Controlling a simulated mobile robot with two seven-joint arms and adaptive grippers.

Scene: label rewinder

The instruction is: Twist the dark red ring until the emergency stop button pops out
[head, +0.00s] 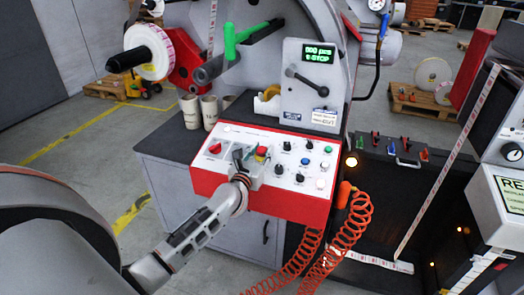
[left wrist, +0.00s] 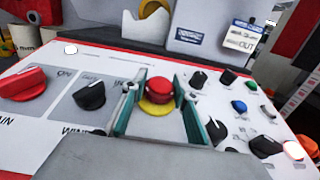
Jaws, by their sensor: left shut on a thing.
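The emergency stop button (head: 261,152) is a red mushroom head over a yellow base on the white-topped control panel. In the left wrist view the button (left wrist: 159,86) sits between the fingers of my left gripper (left wrist: 159,106), with the dark red ring (left wrist: 158,98) under its bright red cap. My left gripper (head: 249,161) is shut on the ring, one green-lined finger on each side. Exact finger contact is hard to see. The yellow base (left wrist: 156,107) shows below. My right gripper is in neither view.
A red main switch (left wrist: 22,83) and a black selector (left wrist: 89,95) lie left of the button. Black knobs and coloured buttons (head: 307,161) lie to its right. A green display (head: 318,52) above reads E-STOP. An orange coiled hose (head: 350,225) hangs at the panel's right.

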